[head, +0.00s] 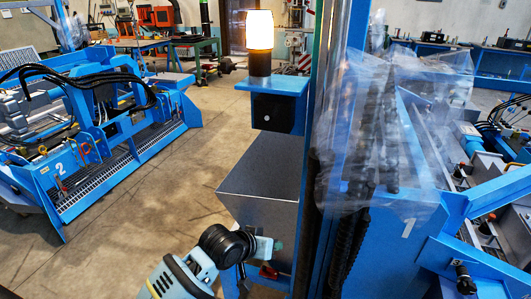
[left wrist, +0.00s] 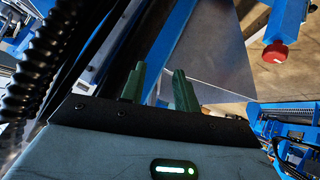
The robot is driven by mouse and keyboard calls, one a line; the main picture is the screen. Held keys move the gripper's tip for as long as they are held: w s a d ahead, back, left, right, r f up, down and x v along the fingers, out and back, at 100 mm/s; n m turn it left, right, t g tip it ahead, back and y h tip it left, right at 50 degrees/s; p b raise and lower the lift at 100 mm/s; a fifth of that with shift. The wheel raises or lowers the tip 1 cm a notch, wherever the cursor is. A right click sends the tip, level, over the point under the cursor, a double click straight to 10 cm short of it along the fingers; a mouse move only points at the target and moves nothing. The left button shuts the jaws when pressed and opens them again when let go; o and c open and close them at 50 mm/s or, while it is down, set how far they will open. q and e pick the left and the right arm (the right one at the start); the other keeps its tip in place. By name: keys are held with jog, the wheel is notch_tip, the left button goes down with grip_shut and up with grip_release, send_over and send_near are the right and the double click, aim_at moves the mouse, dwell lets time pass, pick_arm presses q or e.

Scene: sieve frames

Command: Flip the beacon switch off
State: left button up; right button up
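The beacon (head: 259,30) is lit, glowing warm white, and stands upright on a blue bracket (head: 290,86) in the head view. A black box (head: 272,114) with a small pale spot on its right side is fixed to the bracket's front; whether this is the switch, and its position, is too small to tell. My left gripper (head: 277,246) is well below the box, in front of a grey metal cabinet. In the left wrist view its two green fingers (left wrist: 158,72) are apart with nothing between them. My right gripper is not in view.
A blue post (head: 345,40) and plastic-wrapped machinery (head: 385,130) stand right of the bracket. The grey cabinet (head: 265,175) is below it. A blue machine (head: 110,120) stands at left, with open floor between. A red knob (left wrist: 274,52) shows in the left wrist view.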

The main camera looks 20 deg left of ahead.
pick_arm(q)
jog(key=w+a+r, duration=0.1)
jog(key=w+r, duration=0.3)
jog(key=r, duration=0.5)
jog(key=w+r, duration=0.3)
jog(key=r, duration=0.6)
jog(key=n+y, duration=0.2)
jog(key=y, duration=0.1)
send_near(269, 118)
jog(key=w, duration=0.1)
jog(key=shift+a+p+x, duration=0.15)
jog(key=shift+p+x, duration=0.1)
jog(key=shift+x, duration=1.9)
jog(key=shift+a+p+x, duration=0.15)
jog(key=shift+p+x, duration=0.05)
jog(key=shift+x, duration=1.95)
grip_shut()
